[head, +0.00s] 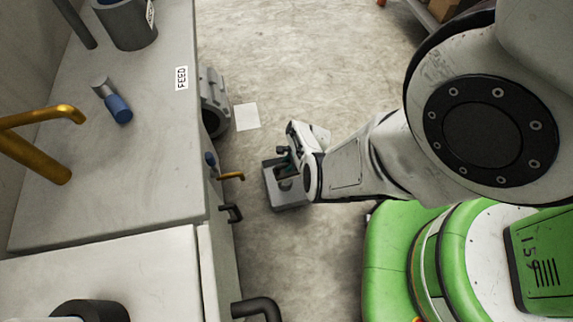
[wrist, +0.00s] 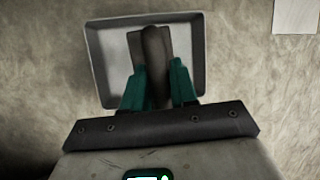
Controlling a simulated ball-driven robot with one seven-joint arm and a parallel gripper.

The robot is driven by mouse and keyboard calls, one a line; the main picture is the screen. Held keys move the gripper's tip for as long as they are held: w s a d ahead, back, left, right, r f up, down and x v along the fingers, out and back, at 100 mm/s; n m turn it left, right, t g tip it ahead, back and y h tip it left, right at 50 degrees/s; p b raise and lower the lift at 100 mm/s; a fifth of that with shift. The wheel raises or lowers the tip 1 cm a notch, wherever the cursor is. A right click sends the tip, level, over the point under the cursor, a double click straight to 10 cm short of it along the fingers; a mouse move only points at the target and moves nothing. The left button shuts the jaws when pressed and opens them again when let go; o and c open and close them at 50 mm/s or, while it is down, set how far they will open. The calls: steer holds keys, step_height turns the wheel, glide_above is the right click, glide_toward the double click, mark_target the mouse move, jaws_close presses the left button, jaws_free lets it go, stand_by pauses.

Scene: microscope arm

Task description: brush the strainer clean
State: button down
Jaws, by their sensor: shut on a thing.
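In the wrist view my gripper (wrist: 158,70) has its teal fingers shut on a dark brown handle (wrist: 154,42), apparently the brush. A darker flat block (wrist: 135,44) shows around the handle; I cannot make out bristles. The held thing is over or inside a shallow grey tray (wrist: 103,62) on the floor; whether it touches the bottom is unclear. In the head view my gripper (head: 287,160) points down at the grey tray (head: 290,207). I cannot identify the strainer for sure. A grey ribbed round housing (head: 211,100) sits on the cabinet's side.
A pale cabinet (head: 130,190) stands left, with yellow pipes (head: 62,170), a blue-and-grey cylinder (head: 117,106), a grey bucket (head: 128,28) and dark handles (head: 258,308). A white sheet (head: 247,116) lies on the floor.

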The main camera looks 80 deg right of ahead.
mark_target(282, 166)
steer(key=shift+a, duration=0.1)
steer(key=shift+w+a+p, duration=0.2)
steer(key=shift+w+a, duration=0.15)
steer(key=shift+w, duration=0.3)
steer(key=shift+w+a+p, duration=0.2)
steer(key=shift+w+a, duration=0.1)
steer(key=shift+w, duration=0.35)
steer(key=shift+s+d, duration=0.1)
steer(key=shift+s+d+b, duration=0.2)
steer(key=shift+s+d, duration=0.15)
steer(key=shift+s, duration=0.3)
steer(key=shift+s+d+b, duration=0.2)
steer(key=shift+s+d, duration=0.1)
steer(key=shift+s, duration=0.35)
steer(key=shift+w+a, duration=0.1)
steer(key=shift+w+a+p, duration=0.25)
steer(key=shift+w+a, duration=0.1)
steer(key=shift+w, duration=0.3)
steer(key=shift+w+a+p, duration=0.2)
steer(key=shift+w+a, duration=0.1)
steer(key=shift+w, duration=0.35)
steer(key=shift+s+d, duration=0.1)
steer(key=shift+s+d+b, duration=0.2)
steer(key=shift+s+d, duration=0.15)
steer(key=shift+s, duration=0.3)
steer(key=shift+s+d+b, duration=0.2)
steer(key=shift+s+d, duration=0.1)
steer(key=shift+s, duration=0.35)
